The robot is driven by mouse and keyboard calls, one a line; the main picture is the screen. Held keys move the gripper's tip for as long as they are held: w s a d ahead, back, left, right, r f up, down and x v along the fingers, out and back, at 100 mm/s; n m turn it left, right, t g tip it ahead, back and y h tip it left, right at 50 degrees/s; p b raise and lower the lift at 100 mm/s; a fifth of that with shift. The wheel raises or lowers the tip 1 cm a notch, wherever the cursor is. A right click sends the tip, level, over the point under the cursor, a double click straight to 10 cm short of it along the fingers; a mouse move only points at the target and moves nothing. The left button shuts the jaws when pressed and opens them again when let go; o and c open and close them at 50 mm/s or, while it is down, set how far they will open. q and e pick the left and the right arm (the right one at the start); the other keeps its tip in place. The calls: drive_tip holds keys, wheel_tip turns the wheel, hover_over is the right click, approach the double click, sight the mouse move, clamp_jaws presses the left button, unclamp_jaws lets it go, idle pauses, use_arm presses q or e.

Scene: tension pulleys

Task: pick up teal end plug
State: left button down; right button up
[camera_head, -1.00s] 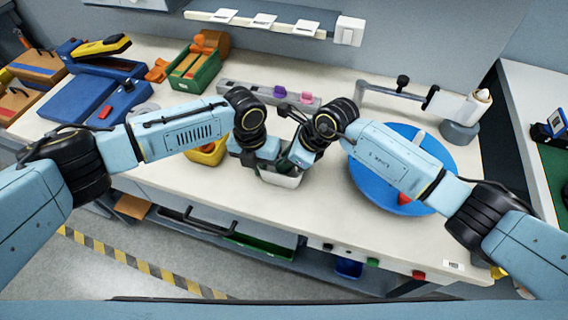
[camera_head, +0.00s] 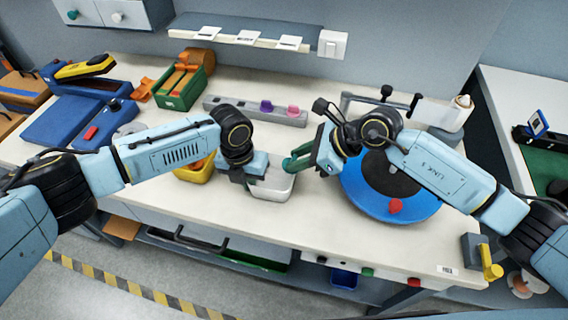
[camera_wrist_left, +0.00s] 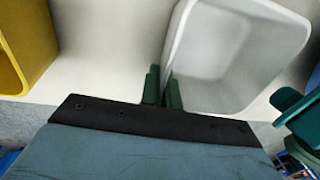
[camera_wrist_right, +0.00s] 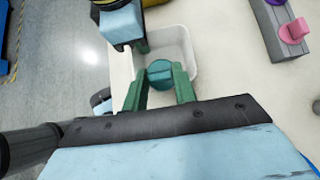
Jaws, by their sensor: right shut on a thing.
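The teal end plug (camera_wrist_right: 160,73) is between the fingertips of my right gripper (camera_wrist_right: 160,88) in the right wrist view. The right gripper is shut on it and holds it beside and above the right rim of the white bin (camera_head: 275,187). In the head view the right gripper (camera_head: 292,160) partly hides the plug. My left gripper (camera_head: 245,177) is at the bin's left rim. In the left wrist view its narrow-set fingers (camera_wrist_left: 163,90) straddle the wall of the white bin (camera_wrist_left: 215,100), which looks empty.
A yellow bin (camera_head: 196,170) stands left of the white bin. A blue round tray (camera_head: 360,195) with a dark centre and a red knob (camera_head: 395,206) is to the right. A grey rail (camera_head: 240,110) with purple and pink plugs lies behind.

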use_arm(q)
drive_tip(key=shift+d, duration=0.1)
use_arm(e)
drive_tip(key=s+d, duration=0.1)
drive_tip(key=d, duration=0.3)
drive_tip(key=s+d, duration=0.1)
drive_tip(key=d, duration=0.3)
drive_tip(key=s+d, duration=0.2)
drive_tip(key=d, duration=0.2)
drive_tip(key=shift+d+f, duration=0.1)
drive_tip(key=shift+d, duration=0.1)
drive_tip(key=s+d+r+g+h, duration=0.1)
drive_tip(key=s+d+r+h, duration=0.1)
drive_tip(key=d, duration=0.3)
drive_tip(key=shift+d+h, duration=0.4)
drive_tip(key=shift+h, duration=0.2)
drive_tip(key=shift+r, duration=0.1)
wheel_tip(320, 180, up, 8)
drive_tip(key=shift+r, duration=0.2)
use_arm(q)
drive_tip(key=c, duration=1.6)
unclamp_jaws()
drive_tip(key=shift+o, duration=0.2)
drive_tip(key=shift+r, duration=0.1)
